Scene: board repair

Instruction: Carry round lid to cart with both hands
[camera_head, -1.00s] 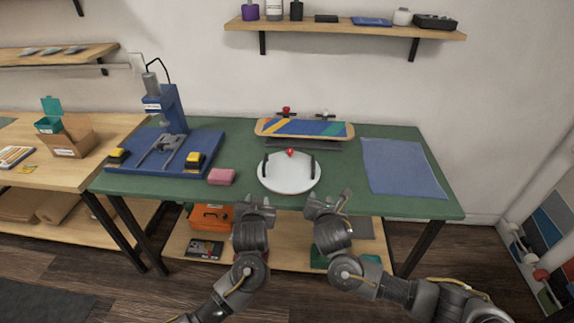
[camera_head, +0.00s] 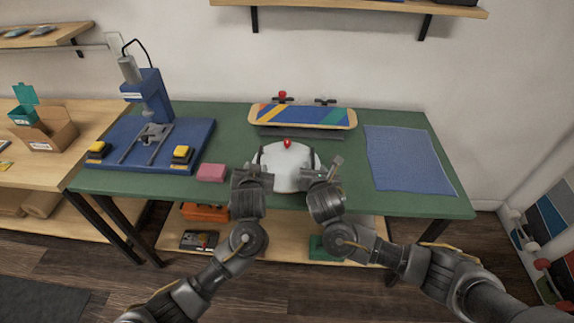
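The round lid (camera_head: 288,166) is a white disc with a red knob (camera_head: 287,143) at its back and dark handles at its left and right sides. It lies on the green top of the workbench (camera_head: 225,125), near the front edge. My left gripper (camera_head: 252,172) is at the lid's front left, by the left handle. My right gripper (camera_head: 325,167) is at its front right, by the right handle. Both hands cover parts of the lid's sides. The view does not show whether the fingers are around the handles. No cart can be made out.
A blue press (camera_head: 150,110) and a pink block (camera_head: 211,172) stand left of the lid. A striped skateboard deck (camera_head: 303,116) is behind it, and a blue mat (camera_head: 408,160) lies to the right. An orange box (camera_head: 205,211) sits on the lower shelf.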

